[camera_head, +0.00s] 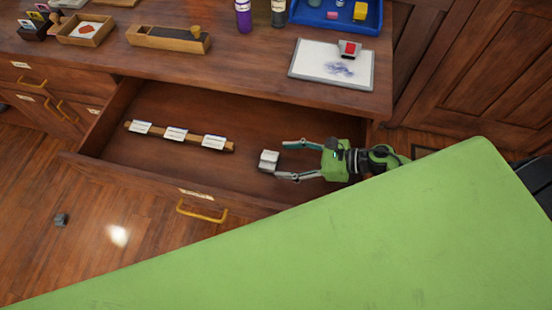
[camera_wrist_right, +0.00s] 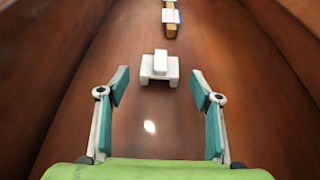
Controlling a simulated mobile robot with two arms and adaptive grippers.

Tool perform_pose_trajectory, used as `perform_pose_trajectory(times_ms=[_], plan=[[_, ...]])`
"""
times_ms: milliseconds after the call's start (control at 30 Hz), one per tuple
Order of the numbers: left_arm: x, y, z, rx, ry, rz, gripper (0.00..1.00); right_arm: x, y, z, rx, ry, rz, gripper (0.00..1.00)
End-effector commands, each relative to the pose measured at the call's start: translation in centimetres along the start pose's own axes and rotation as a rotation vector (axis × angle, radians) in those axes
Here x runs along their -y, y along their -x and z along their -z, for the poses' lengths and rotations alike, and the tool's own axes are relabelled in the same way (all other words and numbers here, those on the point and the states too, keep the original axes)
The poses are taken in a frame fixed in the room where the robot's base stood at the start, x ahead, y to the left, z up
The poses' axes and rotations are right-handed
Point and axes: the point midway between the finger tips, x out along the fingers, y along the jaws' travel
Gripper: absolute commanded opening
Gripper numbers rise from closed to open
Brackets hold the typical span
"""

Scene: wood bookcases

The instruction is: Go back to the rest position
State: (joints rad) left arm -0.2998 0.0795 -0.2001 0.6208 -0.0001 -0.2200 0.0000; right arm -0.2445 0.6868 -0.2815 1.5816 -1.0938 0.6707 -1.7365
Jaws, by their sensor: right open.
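My right gripper (camera_head: 281,160) is inside the open drawer (camera_head: 250,120), low over its floor, with its fingers spread and empty. In the right wrist view the right gripper (camera_wrist_right: 160,88) also shows open, its two teal-padded fingers wide apart. A small white block-shaped object (camera_head: 268,160) lies on the drawer floor just beyond the fingertips. In the right wrist view this white object (camera_wrist_right: 159,70) sits ahead of the gap between the fingers, apart from them. My left gripper is not in view.
A wooden strip with white labels (camera_head: 180,136) lies in the drawer. The drawer's front panel with a brass handle (camera_head: 202,211) and side walls surround my right gripper. The desktop above holds a white pad (camera_head: 318,66), a blue tray (camera_head: 335,16), bottles and wooden boxes. My green body covers the lower right.

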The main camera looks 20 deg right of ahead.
Motion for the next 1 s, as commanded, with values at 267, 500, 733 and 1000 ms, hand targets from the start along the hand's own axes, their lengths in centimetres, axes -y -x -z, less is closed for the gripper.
perform_pose_trajectory(times_ms=[267, 500, 733, 1000], plan=[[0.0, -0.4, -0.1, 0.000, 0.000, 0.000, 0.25, 0.0, 2.5, 0.0, 0.001, 0.000, 0.001, 0.59], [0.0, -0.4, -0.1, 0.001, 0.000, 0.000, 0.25, 0.0, 2.5, -0.1, 0.001, 0.000, 0.001, 0.59], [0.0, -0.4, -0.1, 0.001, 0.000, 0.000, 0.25, 0.0, 2.5, -0.1, 0.001, 0.000, 0.001, 0.59], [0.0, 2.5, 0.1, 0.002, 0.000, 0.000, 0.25, 0.0, 3.6, -2.7, 0.001, 0.000, 0.001, 0.59]])
